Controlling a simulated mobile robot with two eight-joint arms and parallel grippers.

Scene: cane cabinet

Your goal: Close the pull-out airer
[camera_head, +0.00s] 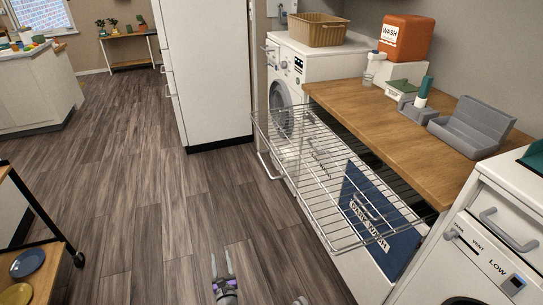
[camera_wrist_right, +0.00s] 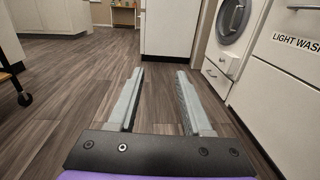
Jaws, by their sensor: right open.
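The pull-out airer (camera_head: 322,182) is a silver wire rack. It stands pulled out from under the wooden counter (camera_head: 420,140), over the floor and in front of the cabinet fronts. A bent wire bar hangs at its far left end. My right gripper (camera_head: 221,262) is low in the head view, left of the airer's near end and apart from it. Its two grey fingers (camera_wrist_right: 160,76) are spread and empty in the right wrist view, pointing across the floor. The airer cannot be made out in that view. I cannot identify my left gripper in either view.
A blue-labelled "dark wash" front (camera_head: 376,215) is below the airer. A washing machine (camera_head: 283,98) stands beyond it, another machine (camera_head: 490,245) at the near right. A white tall cabinet (camera_head: 205,70) stands behind. A black-framed cart (camera_head: 35,250) is at left. The middle floor is clear.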

